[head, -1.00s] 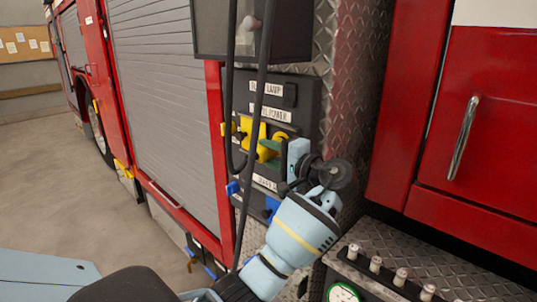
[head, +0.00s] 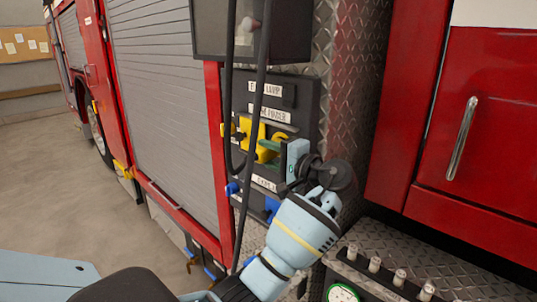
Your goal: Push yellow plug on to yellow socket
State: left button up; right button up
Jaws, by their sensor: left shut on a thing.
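The yellow socket (head: 251,132) sits on the dark panel at the middle of the head view, between two label strips. A yellow plug (head: 264,154) with a green part (head: 270,145) is right at the socket, between it and my gripper. My left gripper (head: 287,158) reaches up from below, its light blue finger beside the plug, and is shut on the plug. The finger and wrist hide part of the plug, so I cannot tell whether it is fully seated. My right gripper is not in view.
Black cables (head: 258,120) hang in front of the panel, close to the plug. A blue connector (head: 271,207) sits below. A dark box (head: 250,35) overhangs above. A red door (head: 470,150) and a row of metal knobs (head: 375,264) lie to the right.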

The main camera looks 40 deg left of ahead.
pick_arm(q)
jog(key=shift+w, duration=0.35)
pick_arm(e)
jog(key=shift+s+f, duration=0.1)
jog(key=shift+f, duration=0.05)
pick_arm(q)
jog(key=o, duration=1)
jog(key=d+b, duration=0.1)
jog(key=d, duration=0.5)
jog(key=shift+s+d+f, duration=0.1)
jog(key=shift+d, duration=0.15)
jog(key=shift+s+d, duration=0.1)
jog(key=shift+d, duration=0.6)
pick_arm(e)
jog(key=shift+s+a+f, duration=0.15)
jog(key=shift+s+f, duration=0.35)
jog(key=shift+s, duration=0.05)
